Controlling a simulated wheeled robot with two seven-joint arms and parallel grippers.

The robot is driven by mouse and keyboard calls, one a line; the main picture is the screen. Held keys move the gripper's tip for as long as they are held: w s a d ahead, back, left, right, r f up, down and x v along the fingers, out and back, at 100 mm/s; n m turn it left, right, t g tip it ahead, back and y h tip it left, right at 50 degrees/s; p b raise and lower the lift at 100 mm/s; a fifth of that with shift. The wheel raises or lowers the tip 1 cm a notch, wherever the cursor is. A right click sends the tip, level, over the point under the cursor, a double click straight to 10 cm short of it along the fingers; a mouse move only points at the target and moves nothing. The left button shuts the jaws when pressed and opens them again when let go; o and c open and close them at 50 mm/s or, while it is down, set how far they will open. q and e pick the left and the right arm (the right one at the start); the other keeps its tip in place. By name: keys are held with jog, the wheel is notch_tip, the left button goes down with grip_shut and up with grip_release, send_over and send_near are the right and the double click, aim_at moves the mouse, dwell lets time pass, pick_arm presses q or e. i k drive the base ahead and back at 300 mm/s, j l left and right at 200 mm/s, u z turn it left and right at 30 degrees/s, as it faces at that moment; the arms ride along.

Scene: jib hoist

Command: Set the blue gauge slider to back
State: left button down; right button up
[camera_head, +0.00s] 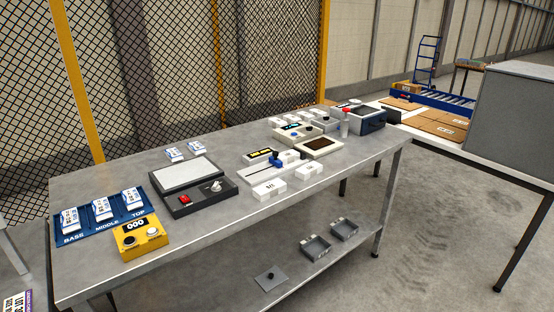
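A blue slider knob (275,160) stands on a low white gauge unit (250,162) near the middle of the metal table. A small black display with yellow marks (261,153) sits at the back left of that unit. The track's end labels are too small to read, so I cannot tell the slider's exact setting. White boxes stand close to the knob on its right and in front. Neither of my grippers is in view.
On the grey table (110,268) are a yellow counter box (141,237), a blue tray (99,219) with white packs, a dark case (193,187) with a red switch, and a brown-topped tray (320,146). A mesh fence (170,75) stands behind.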

aim_at(272, 159)
jog(key=i+l+z, duration=0.1)
jog(key=i+l, duration=0.2)
jog(key=i+l+z, duration=0.1)
jog(key=i+l, duration=0.15)
jog(key=i, duration=0.25)
jog(key=i+l+z, duration=0.1)
jog(key=i, duration=0.3)
jog(key=i+l+z, duration=0.1)
jog(key=i+l, duration=0.2)
jog(key=i, duration=0.1)
